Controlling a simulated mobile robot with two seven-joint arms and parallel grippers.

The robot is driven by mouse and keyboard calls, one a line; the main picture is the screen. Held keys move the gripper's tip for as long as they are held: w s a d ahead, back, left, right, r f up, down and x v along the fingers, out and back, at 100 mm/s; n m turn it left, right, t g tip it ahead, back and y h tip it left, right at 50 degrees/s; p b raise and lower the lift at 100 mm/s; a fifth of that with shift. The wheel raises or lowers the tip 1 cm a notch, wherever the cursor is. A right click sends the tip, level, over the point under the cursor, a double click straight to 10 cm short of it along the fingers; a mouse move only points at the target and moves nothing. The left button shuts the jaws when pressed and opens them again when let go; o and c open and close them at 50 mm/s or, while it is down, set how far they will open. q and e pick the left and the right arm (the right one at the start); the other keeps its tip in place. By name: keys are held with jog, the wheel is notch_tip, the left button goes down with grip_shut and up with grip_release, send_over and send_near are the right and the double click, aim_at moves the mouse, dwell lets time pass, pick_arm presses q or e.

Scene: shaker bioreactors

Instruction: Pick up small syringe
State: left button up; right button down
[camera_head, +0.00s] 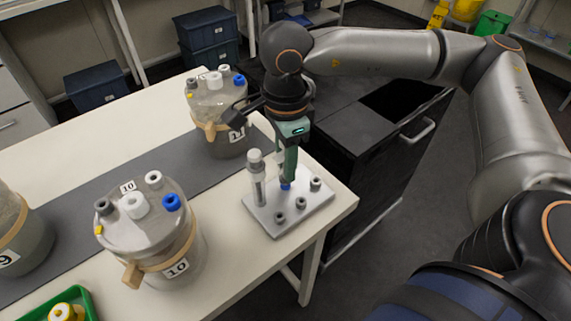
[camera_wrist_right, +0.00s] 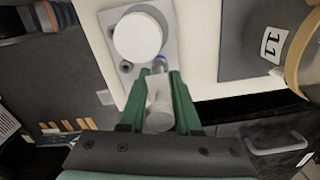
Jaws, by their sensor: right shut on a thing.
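My right gripper (camera_wrist_right: 160,90) has its green fingers shut on the small syringe (camera_wrist_right: 158,110), a clear barrel with a blue tip seen between them in the right wrist view. In the head view the same gripper (camera_head: 288,168) points down over the metal rack (camera_head: 290,212), with the blue tip at the rack's surface. I cannot tell whether the tip is still seated in the rack. A larger syringe with a white top (camera_head: 256,175) stands upright in the rack just left of the gripper. My left gripper is not in view.
Bioreactor vessel 11 (camera_head: 222,105) stands behind the gripper, close to my wrist. Vessel 10 (camera_head: 160,240) stands front left, and vessel 9 (camera_head: 20,235) at the left edge. A green tray (camera_head: 88,308) lies at the bottom. A black cabinet (camera_head: 350,140) stands right of the table.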

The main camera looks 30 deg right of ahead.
jog(key=shift+r, duration=0.1)
jog(key=shift+r, duration=0.65)
pick_arm(q)
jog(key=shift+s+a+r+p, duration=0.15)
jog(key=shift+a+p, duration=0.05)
jog(key=shift+p, duration=0.15)
pick_arm(e)
jog(key=s+a+r, duration=0.5)
jog(key=s+r, duration=0.6)
jog(key=s, duration=0.2)
jog(key=shift+r, duration=0.3)
